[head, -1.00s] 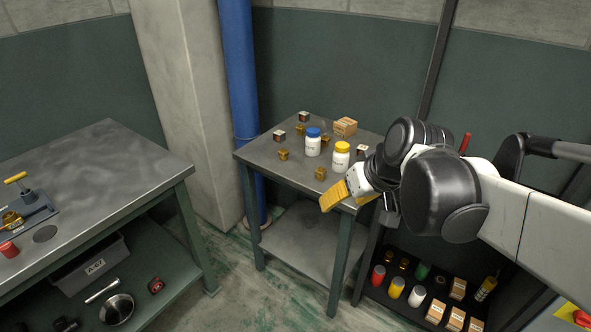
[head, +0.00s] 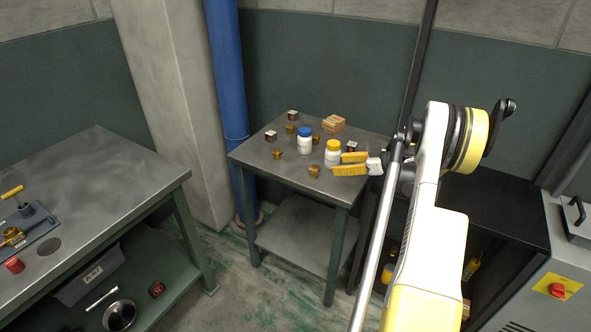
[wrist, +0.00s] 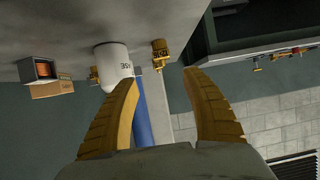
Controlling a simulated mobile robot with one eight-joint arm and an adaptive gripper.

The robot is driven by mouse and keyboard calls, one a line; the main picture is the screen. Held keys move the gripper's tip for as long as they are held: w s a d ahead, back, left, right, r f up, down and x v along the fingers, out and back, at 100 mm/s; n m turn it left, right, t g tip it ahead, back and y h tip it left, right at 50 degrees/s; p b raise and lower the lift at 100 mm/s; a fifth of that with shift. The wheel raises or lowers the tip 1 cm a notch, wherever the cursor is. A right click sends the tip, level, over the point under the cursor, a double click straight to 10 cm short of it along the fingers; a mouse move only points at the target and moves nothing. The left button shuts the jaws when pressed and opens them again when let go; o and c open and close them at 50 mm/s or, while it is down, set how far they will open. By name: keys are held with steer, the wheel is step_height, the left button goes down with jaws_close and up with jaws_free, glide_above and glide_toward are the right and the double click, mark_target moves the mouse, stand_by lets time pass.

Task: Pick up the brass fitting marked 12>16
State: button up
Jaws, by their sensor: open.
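Several small brass fittings stand on the small side table (head: 250,152): one at the front (head: 314,171), one at the left (head: 277,153), one at the back (head: 291,129) and one between the bottles (head: 315,139). Their markings are too small to read, so I cannot tell which is 12>16. My gripper (head: 338,164) is open and empty, its yellow fingers pointing left over the table's right side. In the wrist view, a brass fitting (wrist: 160,53) shows beyond the gap between the fingertips (wrist: 160,81), apart from them. Another fitting (wrist: 94,74) is partly hidden by a white bottle.
A cardboard box (head: 333,123) and small dark boxes (head: 271,136) are also there. A workbench (head: 95,190) stands left, a blue pipe (head: 227,80) behind.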

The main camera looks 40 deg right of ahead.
mark_target(316, 168)
steer(key=shift+w+f, duration=0.3)
steer(key=shift+f, duration=0.2)
steer(key=b+x, duration=0.1)
steer(key=x, duration=0.3)
steer(key=shift+w+a+f+b, duration=0.2)
steer(key=shift+w+b, duration=0.1)
steer(key=shift+b, duration=0.1)
steer(key=b+x, duration=0.1)
steer(key=x, duration=0.1)
steer(key=b+x, duration=0.1)
steer(key=x, duration=0.1)
steer(key=shift+s+a+f, duration=0.1)
steer(key=shift+a, duration=0.35)
steer(key=shift+w+a, duration=0.1)
steer(key=shift+w, duration=0.35)
jaws_close()
